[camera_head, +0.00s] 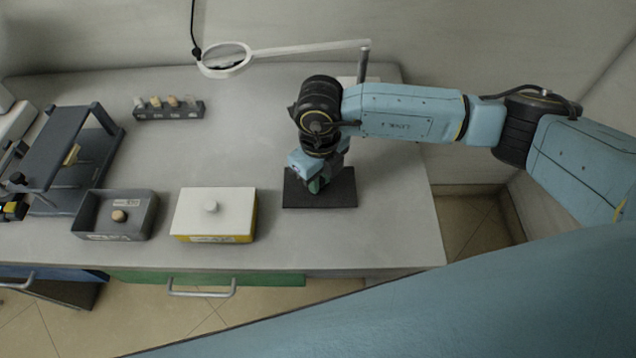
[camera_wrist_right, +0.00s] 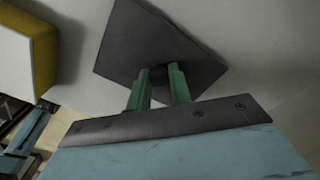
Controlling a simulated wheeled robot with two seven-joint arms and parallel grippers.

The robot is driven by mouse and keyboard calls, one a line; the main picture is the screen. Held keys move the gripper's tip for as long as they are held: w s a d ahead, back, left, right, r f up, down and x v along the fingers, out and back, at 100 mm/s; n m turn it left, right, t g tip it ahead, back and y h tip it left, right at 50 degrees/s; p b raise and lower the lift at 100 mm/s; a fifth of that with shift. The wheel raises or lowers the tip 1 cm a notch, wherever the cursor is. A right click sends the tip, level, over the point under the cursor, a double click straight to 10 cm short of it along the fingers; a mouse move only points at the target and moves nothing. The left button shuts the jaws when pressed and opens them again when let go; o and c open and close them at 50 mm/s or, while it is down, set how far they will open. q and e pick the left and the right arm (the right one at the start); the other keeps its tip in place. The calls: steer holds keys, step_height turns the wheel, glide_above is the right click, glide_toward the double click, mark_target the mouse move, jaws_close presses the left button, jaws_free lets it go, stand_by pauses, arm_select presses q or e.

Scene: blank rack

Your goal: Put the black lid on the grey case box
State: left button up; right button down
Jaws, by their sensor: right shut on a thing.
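The black lid (camera_head: 346,196) is a flat dark square plate on the right part of the grey table. My right gripper (camera_head: 316,186) is over it, pointing down. In the right wrist view, the green fingers of the gripper (camera_wrist_right: 164,80) are shut on the small dark knob in the middle of the lid (camera_wrist_right: 135,45). I cannot tell whether the lid touches the table. The grey case box (camera_head: 150,215) stands at the left front, open on top, with a small round tan-topped thing inside.
A yellow box with a white knobbed lid (camera_head: 190,205) stands between the grey box and the black lid. A dark rack frame (camera_head: 60,150) is at the left, a small vial holder (camera_head: 170,112) behind. A magnifier (camera_head: 225,62) overhangs the back. The table's middle is clear.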

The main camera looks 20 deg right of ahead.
step_height(320, 180, up, 6)
steer(key=p, duration=0.3)
steer(key=shift+f, duration=0.15)
steer(key=shift+r+p, duration=0.55)
